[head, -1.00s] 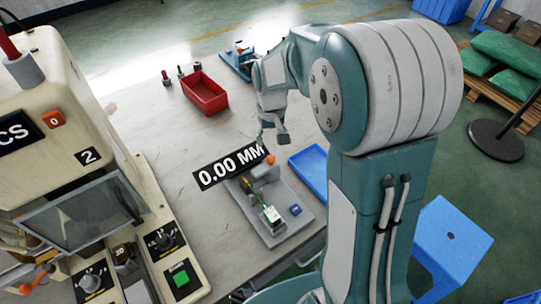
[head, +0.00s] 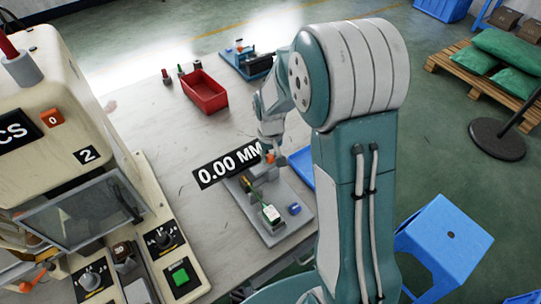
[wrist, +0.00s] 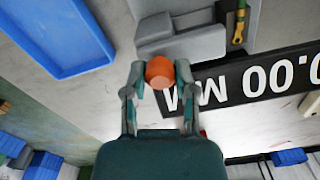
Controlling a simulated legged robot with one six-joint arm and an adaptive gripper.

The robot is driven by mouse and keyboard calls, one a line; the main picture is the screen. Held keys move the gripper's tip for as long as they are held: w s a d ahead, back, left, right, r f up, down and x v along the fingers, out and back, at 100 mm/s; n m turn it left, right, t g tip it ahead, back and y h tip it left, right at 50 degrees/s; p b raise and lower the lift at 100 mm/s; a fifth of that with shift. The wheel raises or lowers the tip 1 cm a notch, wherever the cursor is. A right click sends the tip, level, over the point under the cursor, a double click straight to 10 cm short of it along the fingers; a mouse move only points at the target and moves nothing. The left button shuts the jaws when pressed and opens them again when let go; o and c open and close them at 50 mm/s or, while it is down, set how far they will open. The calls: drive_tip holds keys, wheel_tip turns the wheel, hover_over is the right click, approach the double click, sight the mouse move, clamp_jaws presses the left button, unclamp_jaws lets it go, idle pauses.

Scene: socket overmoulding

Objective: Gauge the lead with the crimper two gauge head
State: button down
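The gauge stands on a grey plate (head: 245,206) on the bench, with a black readout sign (head: 228,164) reading 0.00 MM. Its orange ball knob (wrist: 160,72) sits beside a grey block (wrist: 180,40) in the wrist view. The lead (head: 268,208), yellow-green with a white and green end, lies along the plate; its yellow end with a ring terminal (wrist: 239,22) shows at the top of the wrist view. My gripper (wrist: 160,78) is open, its two fingers on either side of the knob. Whether they touch it is unclear.
A blue tray (wrist: 60,30) lies beside the gauge plate. A red bin (head: 205,92) and a blue fixture (head: 250,62) stand farther back. A cream press machine (head: 70,110) with a control panel fills the left. A blue stool (head: 445,235) stands on the floor at right.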

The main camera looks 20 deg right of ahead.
sight(255, 170)
drive_tip(key=shift+s+a, duration=0.25)
drive_tip(key=shift+a, duration=0.5)
drive_tip(key=shift+s+a, duration=0.2)
drive_tip(key=shift+a, duration=0.5)
drive_tip(key=shift+s+a, duration=0.25)
drive_tip(key=shift+a, duration=0.5)
drive_tip(key=shift+d+f, duration=0.1)
drive_tip(key=c, duration=0.6)
unclamp_jaws()
drive_tip(key=shift+o, duration=0.9)
drive_tip(key=shift+a, duration=0.35)
